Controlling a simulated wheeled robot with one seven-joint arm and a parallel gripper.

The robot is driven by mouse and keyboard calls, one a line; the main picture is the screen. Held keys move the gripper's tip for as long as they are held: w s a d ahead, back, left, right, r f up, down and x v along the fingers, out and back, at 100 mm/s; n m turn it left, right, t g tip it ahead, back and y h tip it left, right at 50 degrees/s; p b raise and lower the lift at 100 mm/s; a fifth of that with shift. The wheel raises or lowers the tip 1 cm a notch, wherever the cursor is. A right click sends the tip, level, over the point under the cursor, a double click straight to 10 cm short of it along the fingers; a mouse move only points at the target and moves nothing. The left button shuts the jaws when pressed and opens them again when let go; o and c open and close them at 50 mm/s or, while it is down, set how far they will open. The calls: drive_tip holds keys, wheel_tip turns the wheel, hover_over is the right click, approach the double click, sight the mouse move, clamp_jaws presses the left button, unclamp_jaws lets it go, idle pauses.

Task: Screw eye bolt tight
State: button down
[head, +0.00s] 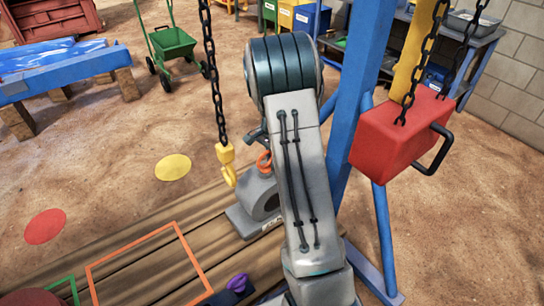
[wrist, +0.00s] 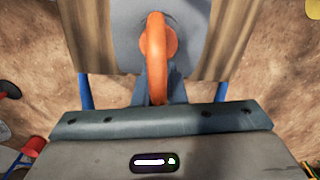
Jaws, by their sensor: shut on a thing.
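The orange eye bolt (head: 264,163) stands on top of a grey bearing housing (head: 258,196), which rests on the wooden planks. In the wrist view the eye bolt's ring (wrist: 156,60) shows edge-on, with its collar against the housing's round grey top (wrist: 125,32). My gripper (wrist: 160,88) is shut on the near part of the ring, with a dark finger on either side. In the head view my arm partly covers the housing, and the gripper (head: 262,147) shows only in part. The bolt's thread is hidden, and I cannot tell how tightly it is seated.
A yellow hook (head: 228,168) on a black chain hangs just left of the housing. A red block (head: 390,138) hangs on chains at the right, near a blue post (head: 352,90). An orange frame outline (head: 135,242) and a purple knob (head: 238,283) are on the planks.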

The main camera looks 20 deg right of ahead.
drive_tip(key=c, duration=1.4)
unclamp_jaws()
drive_tip(key=shift+s+d+f, duration=0.2)
drive_tip(key=shift+a, duration=0.15)
drive_tip(key=shift+w+r, duration=0.1)
drive_tip(key=shift+r, duration=0.05)
wheel_tip(320, 180, up, 14)
drive_tip(key=f, duration=0.1)
drive_tip(key=s+a+r+n+t+p, duration=0.1)
drive_tip(key=s+a+r+n, duration=0.25)
drive_tip(key=s+a, duration=0.2)
drive_tip(key=s+a+r+n+t, duration=0.1)
drive_tip(key=s+a+r+n, duration=0.3)
drive_tip(key=s, duration=0.3)
drive_tip(key=s+a+n, duration=0.2)
drive_tip(key=s+n, duration=0.1)
drive_tip(key=s, duration=0.3)
drive_tip(key=s+a+n+p, duration=0.1)
drive_tip(key=s+a+n, duration=0.1)
drive_tip(key=s, duration=0.5)
drive_tip(key=shift+a+n+t, duration=0.3)
drive_tip(key=shift+n+t, duration=0.1)
drive_tip(key=shift+n, duration=0.25)
